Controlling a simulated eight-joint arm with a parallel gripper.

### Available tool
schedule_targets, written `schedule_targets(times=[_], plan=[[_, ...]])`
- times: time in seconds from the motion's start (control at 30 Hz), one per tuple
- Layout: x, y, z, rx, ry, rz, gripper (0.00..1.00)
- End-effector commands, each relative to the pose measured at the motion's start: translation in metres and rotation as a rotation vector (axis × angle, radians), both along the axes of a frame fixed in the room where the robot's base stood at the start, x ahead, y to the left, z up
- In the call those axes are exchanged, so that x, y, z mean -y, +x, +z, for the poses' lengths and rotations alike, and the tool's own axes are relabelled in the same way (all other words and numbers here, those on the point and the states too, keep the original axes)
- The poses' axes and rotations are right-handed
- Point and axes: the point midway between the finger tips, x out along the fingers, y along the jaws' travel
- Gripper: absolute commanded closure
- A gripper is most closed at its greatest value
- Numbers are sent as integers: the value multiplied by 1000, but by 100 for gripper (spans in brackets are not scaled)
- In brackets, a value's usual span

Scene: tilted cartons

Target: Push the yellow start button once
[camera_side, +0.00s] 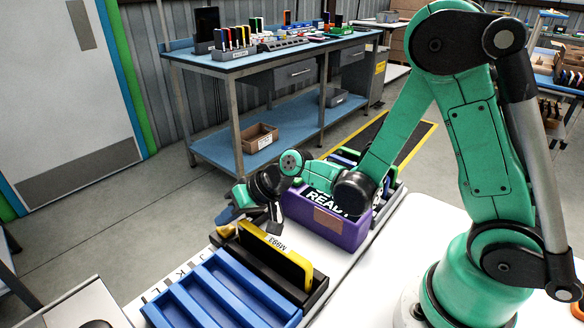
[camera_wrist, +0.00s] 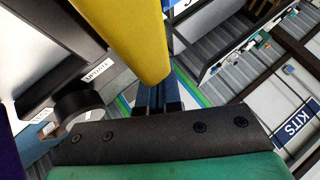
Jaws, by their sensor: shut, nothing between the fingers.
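My gripper (camera_side: 232,214) is bent low above the left end of the white bench, with its fingers pointing down and left. Its dark blue fingers (camera_wrist: 158,98) are together and empty in the wrist view. A small yellow piece (camera_side: 226,231) shows just under the fingertips in the side view. It may be the yellow start button, but it is partly hidden, and I cannot tell whether the fingers touch it. A yellow slab (camera_side: 275,253) stands tilted in a black holder (camera_side: 318,290) close to my gripper. A large yellow shape (camera_wrist: 130,35) fills the upper middle of the wrist view.
A blue slotted tray (camera_side: 215,296) lies in front of the black holder. A purple carton (camera_side: 345,232) marked READY stands to the right, under my arm. A blue workbench (camera_side: 225,66) with small coloured items stands behind. Grey floor (camera_side: 110,225) is open at the left.

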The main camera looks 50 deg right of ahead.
Motion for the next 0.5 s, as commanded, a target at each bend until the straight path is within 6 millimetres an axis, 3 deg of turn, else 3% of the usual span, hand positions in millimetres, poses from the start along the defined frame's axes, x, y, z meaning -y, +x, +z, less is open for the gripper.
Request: schedule_targets(times=[0.5], plan=[[0, 0, -6, 0, 0, 0, 100]])
